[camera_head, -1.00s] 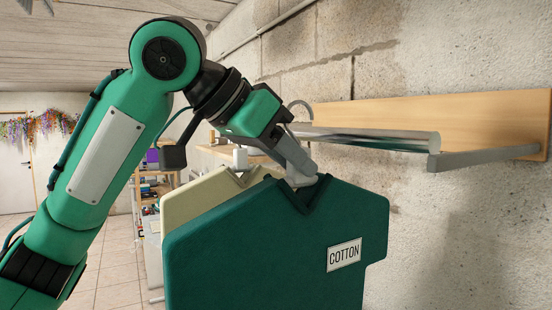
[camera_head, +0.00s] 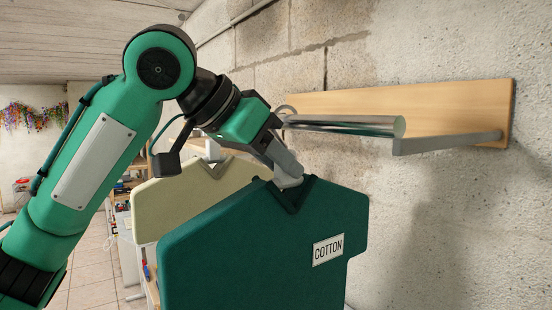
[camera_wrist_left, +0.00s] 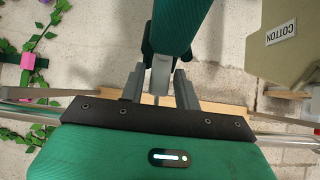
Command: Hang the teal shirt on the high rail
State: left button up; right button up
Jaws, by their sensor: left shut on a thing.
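The teal shirt (camera_head: 250,255) is a thick flat panel with a COTTON label, seen large in the head view. My left gripper (camera_head: 289,181) is shut at its V-shaped collar and holds it upright. The left wrist view shows the gripper fingers (camera_wrist_left: 158,85) around a grey piece at the top of the teal shirt (camera_wrist_left: 180,22). The high rail, a shiny metal bar (camera_head: 345,124), is on the wall, above and to the right of the gripper in the head view. The shirt is apart from the bar. My right gripper is not in view.
A wooden board (camera_head: 450,105) backs the rail, with a grey arm (camera_head: 445,143) at the near end. A cream shirt (camera_head: 180,200) is behind the teal one. Shelves with small items (camera_head: 124,195) stand at the left. Bare wall lies below the rail.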

pick_arm(q)
jog(key=o, duration=1)
